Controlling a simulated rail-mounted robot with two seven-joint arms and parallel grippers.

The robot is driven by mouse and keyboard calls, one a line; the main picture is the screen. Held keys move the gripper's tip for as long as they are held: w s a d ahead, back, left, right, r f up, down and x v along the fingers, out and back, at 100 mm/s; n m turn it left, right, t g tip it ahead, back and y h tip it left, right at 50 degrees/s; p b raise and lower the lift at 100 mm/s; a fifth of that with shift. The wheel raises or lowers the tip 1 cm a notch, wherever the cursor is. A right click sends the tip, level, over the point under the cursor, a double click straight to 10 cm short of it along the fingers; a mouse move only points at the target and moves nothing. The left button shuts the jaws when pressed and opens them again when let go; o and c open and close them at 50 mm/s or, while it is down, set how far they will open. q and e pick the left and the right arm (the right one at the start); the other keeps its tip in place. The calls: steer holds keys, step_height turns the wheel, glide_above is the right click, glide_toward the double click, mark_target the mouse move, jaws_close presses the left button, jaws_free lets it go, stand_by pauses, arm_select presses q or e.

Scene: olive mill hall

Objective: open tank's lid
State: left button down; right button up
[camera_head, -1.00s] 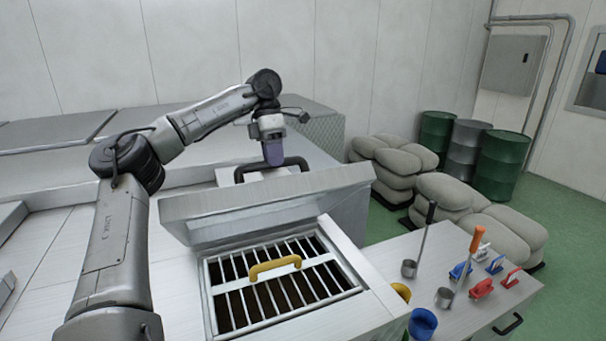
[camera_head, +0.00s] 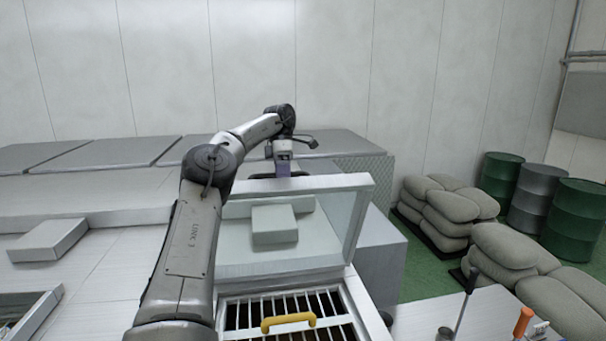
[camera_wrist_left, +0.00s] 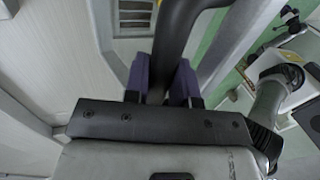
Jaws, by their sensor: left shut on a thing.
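The tank's lid (camera_head: 338,232) stands raised at the back of the tank opening, steeply tilted, with its inner side and a pale block on it facing me. Below it, a metal grate (camera_head: 335,305) with a yellow handle (camera_head: 288,321) covers the opening. My left gripper (camera_head: 283,172) is behind the lid's top edge, shut on the lid's black handle (camera_head: 261,176), which is mostly hidden there. In the left wrist view, the purple fingers (camera_wrist_left: 163,82) sit on either side of the black handle bar (camera_wrist_left: 178,35). My right gripper is not in view.
Stacked sacks (camera_head: 440,210) and green and grey drums (camera_head: 540,200) stand on the floor at the right. A side table (camera_head: 470,315) with an orange-handled tool (camera_head: 523,321) is at front right. A pale block (camera_head: 48,240) lies on the left deck.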

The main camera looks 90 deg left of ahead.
arm_select(q)
steer(key=shift+s+a+f, duration=0.1)
steer(key=shift+a+f, duration=0.2)
steer(key=shift+a, duration=0.3)
steer(key=c, duration=1.4)
jaws_free()
steer(key=shift+o, duration=1)
steer(key=shift+s+f, duration=0.15)
steer(key=shift+o, duration=1.3)
steer(key=shift+d+r, duration=0.1)
steer(key=shift+r, duration=0.1)
steer(key=shift+d, duration=0.1)
